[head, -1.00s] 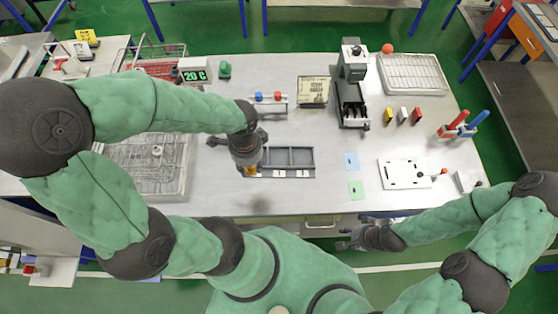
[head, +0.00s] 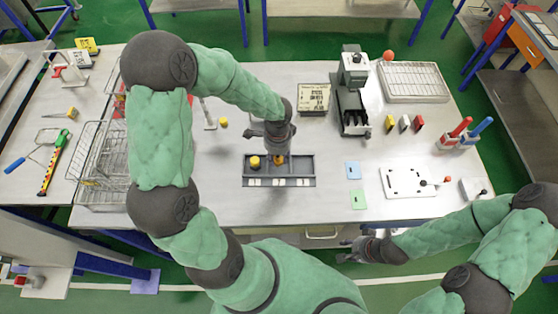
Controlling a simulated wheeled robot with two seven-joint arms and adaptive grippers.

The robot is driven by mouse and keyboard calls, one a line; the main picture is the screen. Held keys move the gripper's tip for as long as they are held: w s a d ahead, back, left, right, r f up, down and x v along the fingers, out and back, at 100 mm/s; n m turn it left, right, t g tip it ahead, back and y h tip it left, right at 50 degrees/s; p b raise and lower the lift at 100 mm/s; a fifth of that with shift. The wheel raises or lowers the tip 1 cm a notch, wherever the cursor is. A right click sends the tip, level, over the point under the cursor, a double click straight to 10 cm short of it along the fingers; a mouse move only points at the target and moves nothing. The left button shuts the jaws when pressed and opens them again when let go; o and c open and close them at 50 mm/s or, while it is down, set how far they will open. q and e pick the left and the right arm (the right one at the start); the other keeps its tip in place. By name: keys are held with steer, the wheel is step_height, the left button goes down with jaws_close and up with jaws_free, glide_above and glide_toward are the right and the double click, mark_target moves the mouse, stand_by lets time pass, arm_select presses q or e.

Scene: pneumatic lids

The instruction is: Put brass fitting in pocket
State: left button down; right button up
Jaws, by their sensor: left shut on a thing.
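The dark grey tray (head: 304,173) sits near the table's front edge, with pockets side by side and white labels along its front. A yellow brass-coloured fitting (head: 254,161) stands in its left pocket. My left gripper (head: 278,152) points down over the middle pocket, shut on a second brass fitting (head: 279,160). The gripper partly hides that fitting, so I cannot tell whether it touches the pocket floor. The right pocket looks empty. My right gripper (head: 349,256) is low, off the table's front edge; its fingers are too small to read.
A dark machine (head: 353,95) stands behind, right of a printed box (head: 314,97). A wire basket (head: 100,165) is at left.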

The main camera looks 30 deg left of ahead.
mark_target(279, 161)
arm_select(q)
steer(key=shift+w+f, duration=0.3)
steer(key=shift+f, duration=0.1)
steer(key=shift+f+b, duration=0.45)
steer(key=shift+f, duration=1.05)
steer(key=shift+f, duration=0.1)
steer(key=c, duration=0.8)
jaws_free()
